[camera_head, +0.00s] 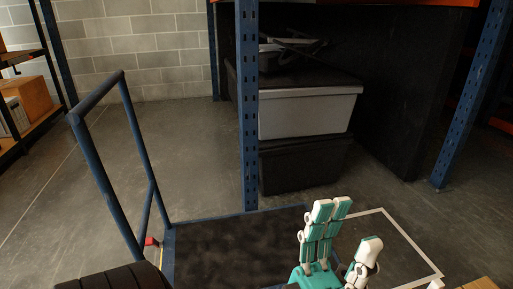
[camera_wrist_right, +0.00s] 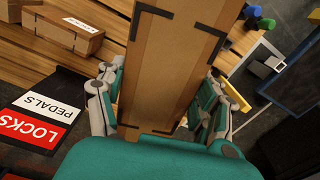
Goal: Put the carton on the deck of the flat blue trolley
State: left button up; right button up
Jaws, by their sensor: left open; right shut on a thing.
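The flat blue trolley (camera_head: 108,165) stands at the left and lower middle of the head view, with its tubular handle upright at the left. Its dark deck (camera_head: 225,250) is bare where I see it. My left gripper (camera_head: 350,222), teal and white, is open and empty, in front of the deck's right part. In the right wrist view, the brown carton (camera_wrist_right: 160,65) with black corner marks is between the fingers of my right gripper (camera_wrist_right: 157,103), which is shut on it. The carton's far end is cut off by the frame. A brown corner at the head view's lower right may be the carton.
A blue rack post (camera_head: 247,110) rises behind the deck, beside stacked grey and black bins (camera_head: 305,112). A white floor outline (camera_head: 415,250) lies right of the deck. The wrist view shows a slatted wooden surface (camera_wrist_right: 110,60) with a small box (camera_wrist_right: 68,30) and a LOCKS sign (camera_wrist_right: 38,125).

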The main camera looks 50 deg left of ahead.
aim_at(242, 259)
jog(key=u, duration=0.9)
jog(key=i+j+u, duration=0.15)
jog(key=j+u, duration=0.2)
jog(key=i+j+u, duration=0.3)
jog(key=j, duration=0.15)
jog(key=i+j+u, duration=0.15)
jog(key=j+u, duration=0.2)
